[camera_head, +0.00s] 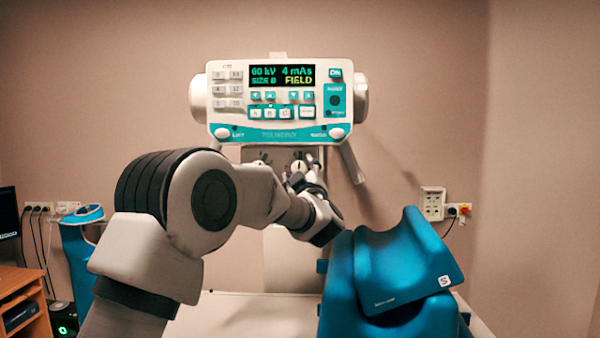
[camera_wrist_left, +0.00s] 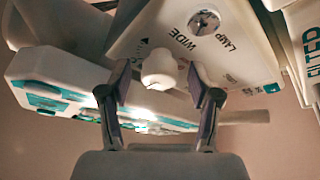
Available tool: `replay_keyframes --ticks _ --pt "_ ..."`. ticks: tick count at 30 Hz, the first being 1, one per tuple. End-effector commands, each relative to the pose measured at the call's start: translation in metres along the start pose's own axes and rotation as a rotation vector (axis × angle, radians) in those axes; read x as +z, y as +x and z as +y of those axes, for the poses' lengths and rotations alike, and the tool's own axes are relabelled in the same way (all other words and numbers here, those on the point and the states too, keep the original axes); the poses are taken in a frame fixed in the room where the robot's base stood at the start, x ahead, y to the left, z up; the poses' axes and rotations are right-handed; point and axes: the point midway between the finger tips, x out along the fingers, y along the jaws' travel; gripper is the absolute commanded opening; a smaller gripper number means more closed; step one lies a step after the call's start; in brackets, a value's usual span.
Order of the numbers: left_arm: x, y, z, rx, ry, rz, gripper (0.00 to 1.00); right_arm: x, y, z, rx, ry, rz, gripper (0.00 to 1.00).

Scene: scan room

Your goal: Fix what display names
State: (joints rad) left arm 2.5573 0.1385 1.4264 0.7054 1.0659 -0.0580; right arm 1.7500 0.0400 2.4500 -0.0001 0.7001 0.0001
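The white and teal console (camera_head: 280,133) has a lit display (camera_head: 282,75) reading "60 kV 4 mAs" and "SIZE B" in green, with "FIELD" in yellow. My left gripper (camera_head: 303,168) reaches up under the console, partly hidden by its own arm. In the left wrist view my gripper (camera_wrist_left: 163,88) is open, its fingers on either side of a white knob (camera_wrist_left: 158,68), with gaps to it. "WIDE" is printed beside this knob. A second round knob (camera_wrist_left: 204,22), next to "LAMP", is farther up. My right gripper is not in view.
Blue padded forms (camera_head: 410,262), one marked "S", stand at the right by a white surface (camera_head: 245,315). A wall socket (camera_head: 433,203) is behind them. A wooden desk (camera_head: 20,300) and a blue item (camera_head: 78,250) are at the left.

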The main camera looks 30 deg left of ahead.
Motion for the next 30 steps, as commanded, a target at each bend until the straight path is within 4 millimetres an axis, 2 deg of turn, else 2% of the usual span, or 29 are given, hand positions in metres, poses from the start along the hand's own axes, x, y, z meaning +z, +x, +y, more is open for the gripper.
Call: replay_keyframes --ticks 4,7,15,19,23,30 --pt "0.001 -0.003 0.0 0.0 0.001 -0.001 0.63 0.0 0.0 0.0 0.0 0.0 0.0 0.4" --pt "0.001 -0.015 0.0 0.0 0.003 -0.003 0.63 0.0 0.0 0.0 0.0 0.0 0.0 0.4" --pt "0.001 -0.082 0.001 0.003 0.004 -0.002 0.63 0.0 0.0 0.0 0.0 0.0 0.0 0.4" --pt "0.001 -0.108 0.001 0.003 0.003 -0.001 0.63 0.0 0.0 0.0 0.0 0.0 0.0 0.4" --pt "0.001 -0.119 0.0 0.001 0.001 0.0 0.63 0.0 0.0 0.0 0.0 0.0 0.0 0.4" --pt "0.001 -0.12 0.0 0.0 0.0 0.0 0.63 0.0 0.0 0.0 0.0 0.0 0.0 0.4"
